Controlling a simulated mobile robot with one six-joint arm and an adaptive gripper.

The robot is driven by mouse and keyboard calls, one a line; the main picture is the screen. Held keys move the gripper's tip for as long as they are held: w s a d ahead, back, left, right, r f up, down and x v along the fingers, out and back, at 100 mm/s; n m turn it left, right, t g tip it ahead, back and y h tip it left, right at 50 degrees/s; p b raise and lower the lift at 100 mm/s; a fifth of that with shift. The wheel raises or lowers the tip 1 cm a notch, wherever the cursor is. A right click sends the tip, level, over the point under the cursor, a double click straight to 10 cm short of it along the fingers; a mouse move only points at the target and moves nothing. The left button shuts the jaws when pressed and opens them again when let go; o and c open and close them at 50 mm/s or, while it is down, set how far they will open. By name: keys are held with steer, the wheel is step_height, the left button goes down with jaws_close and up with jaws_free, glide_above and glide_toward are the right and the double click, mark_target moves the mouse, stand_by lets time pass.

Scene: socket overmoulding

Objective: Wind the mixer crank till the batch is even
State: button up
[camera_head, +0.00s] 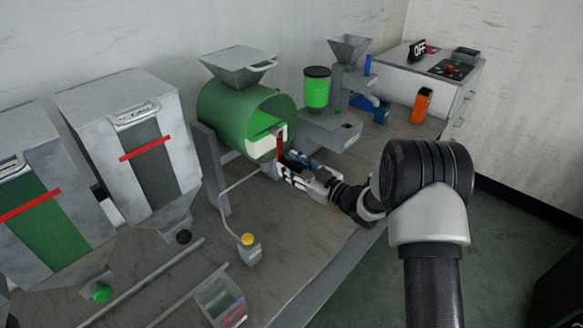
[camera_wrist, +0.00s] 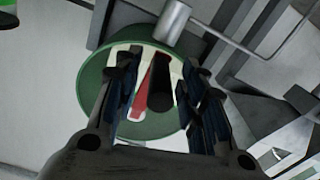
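The green mixer drum (camera_head: 222,122) lies on its side on the bench under a grey hopper. Its end face also shows in the wrist view (camera_wrist: 95,92), with a pale, cream-coloured patch (camera_wrist: 176,66) and a little green. A red crank arm (camera_head: 280,146) stands out at that end. In the wrist view the red arm (camera_wrist: 150,82) and a black grip (camera_wrist: 160,92) lie between my fingers. My gripper (camera_wrist: 158,75) is open, one finger on each side of the grip, with gaps visible. Whether either finger touches it cannot be told. In the head view my gripper (camera_head: 287,166) partly hides the crank.
Two grey bins (camera_head: 128,100) stand at the left. A small box with a yellow button (camera_head: 248,240) and a grey tray (camera_head: 212,300) sit in front. A green jar (camera_head: 317,92) and an orange bottle (camera_head: 422,105) stand beyond the drum. A thin rod (camera_head: 236,186) runs close by.

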steer(key=shift+w+a, duration=0.15)
steer(key=shift+c, duration=0.2)
jaws_close()
stand_by(0.6)
